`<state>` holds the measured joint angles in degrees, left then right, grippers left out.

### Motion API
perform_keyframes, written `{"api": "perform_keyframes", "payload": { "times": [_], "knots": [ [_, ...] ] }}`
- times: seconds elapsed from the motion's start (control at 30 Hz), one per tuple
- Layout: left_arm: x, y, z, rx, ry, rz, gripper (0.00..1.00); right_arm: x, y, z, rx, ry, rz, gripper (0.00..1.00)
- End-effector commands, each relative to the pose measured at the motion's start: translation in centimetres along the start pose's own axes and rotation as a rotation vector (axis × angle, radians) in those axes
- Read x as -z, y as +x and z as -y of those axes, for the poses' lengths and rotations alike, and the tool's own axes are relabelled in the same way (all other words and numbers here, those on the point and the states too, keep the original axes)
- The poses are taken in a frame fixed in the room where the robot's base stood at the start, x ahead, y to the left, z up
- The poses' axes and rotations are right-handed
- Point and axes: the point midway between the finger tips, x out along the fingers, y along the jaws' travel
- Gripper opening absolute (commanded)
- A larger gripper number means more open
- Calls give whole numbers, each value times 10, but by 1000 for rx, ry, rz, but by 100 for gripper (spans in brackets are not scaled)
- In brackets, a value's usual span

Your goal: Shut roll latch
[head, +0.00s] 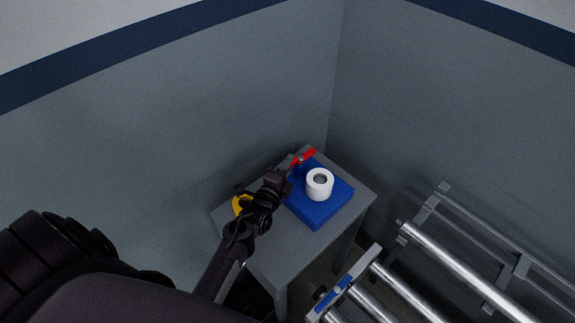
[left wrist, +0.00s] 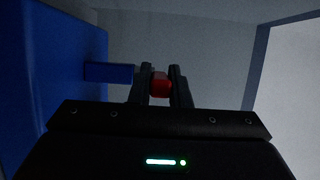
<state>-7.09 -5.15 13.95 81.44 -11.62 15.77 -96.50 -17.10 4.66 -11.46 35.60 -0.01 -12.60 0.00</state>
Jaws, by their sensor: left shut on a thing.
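A blue block (head: 318,216) lies on a grey table and carries a white roll (head: 320,184) standing upright with a dark centre. A red latch handle (head: 303,157) sits at the block's back left corner, beside the roll. My left gripper (head: 288,180) reaches in from the left, close to the latch. In the left wrist view the left gripper (left wrist: 160,86) is shut on the red latch handle (left wrist: 160,84), with the blue block (left wrist: 60,80) at the left and a small blue bar (left wrist: 108,73) beside the fingers. My right gripper is not in view.
The grey table (head: 268,254) stands in a corner between grey walls. A yellow object (head: 240,205) on the table is partly hidden by my left arm. Metal rollers (head: 462,268) on a frame lie to the right. The table right of the block is narrow and bare.

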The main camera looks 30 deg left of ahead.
Motion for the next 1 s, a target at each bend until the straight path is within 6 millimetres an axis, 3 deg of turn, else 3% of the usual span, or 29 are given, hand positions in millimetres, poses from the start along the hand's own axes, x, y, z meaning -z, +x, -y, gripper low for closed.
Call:
{"api": "perform_keyframes", "payload": {
  "times": [0.47, 1.0],
  "knots": [
    [-8, 3, -4, -2, 9, -143, 0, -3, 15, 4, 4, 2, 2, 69],
    [-23, 16, -8, -4, 6, -534, 0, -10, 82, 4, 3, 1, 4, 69]
  ]
}}
